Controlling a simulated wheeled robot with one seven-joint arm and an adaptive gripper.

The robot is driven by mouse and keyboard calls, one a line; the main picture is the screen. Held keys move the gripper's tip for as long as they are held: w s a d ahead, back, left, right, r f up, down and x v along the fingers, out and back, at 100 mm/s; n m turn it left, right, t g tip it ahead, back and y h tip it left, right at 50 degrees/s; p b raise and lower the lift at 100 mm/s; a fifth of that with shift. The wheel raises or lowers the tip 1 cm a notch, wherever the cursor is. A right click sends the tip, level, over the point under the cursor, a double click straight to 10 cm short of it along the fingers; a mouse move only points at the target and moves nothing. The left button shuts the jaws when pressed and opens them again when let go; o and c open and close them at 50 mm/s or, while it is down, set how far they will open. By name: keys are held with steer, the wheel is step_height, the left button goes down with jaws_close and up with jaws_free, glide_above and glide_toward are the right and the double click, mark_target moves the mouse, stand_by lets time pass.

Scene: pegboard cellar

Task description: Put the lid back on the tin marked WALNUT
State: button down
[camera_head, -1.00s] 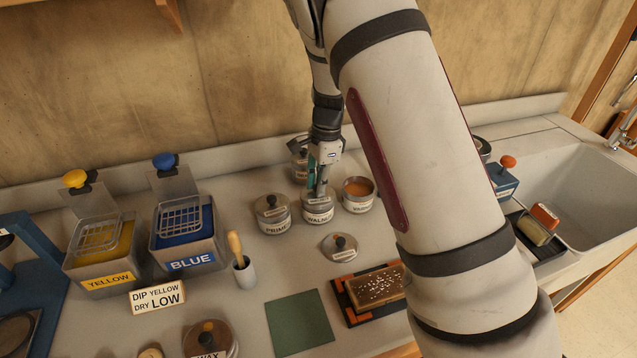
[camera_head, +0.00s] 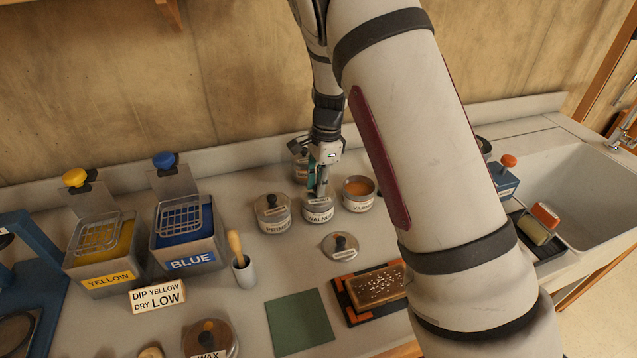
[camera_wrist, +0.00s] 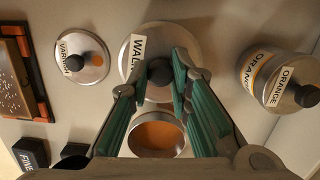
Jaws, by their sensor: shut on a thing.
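The tin marked WALNUT (camera_head: 319,215) stands upright on the bench, between a lidded tin at its left and an open tin at its right. My gripper (camera_head: 318,190) points down over it. In the wrist view my green fingers (camera_wrist: 159,74) are shut on the black knob of a grey round lid (camera_wrist: 178,38). A label starting WAL shows at its left edge. The lid is at the top of the WALNUT tin; I cannot tell whether it is fully seated, as my fingers hide part of it.
The open tin (camera_head: 358,204) with orange-brown contents stands close at the right. The lidded tin (camera_head: 272,222) marked PRIMER is at the left. Another tin (camera_head: 300,172) stands behind. A loose lid (camera_head: 340,246) marked VARNISH lies in front. An ORANGE tin (camera_wrist: 246,82) shows in the wrist view.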

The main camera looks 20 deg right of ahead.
stand_by(0.4)
steer(key=c, duration=0.9)
jaws_free()
steer(key=shift+r+p, duration=0.65)
steer(key=shift+r, duration=2.85)
jaws_close()
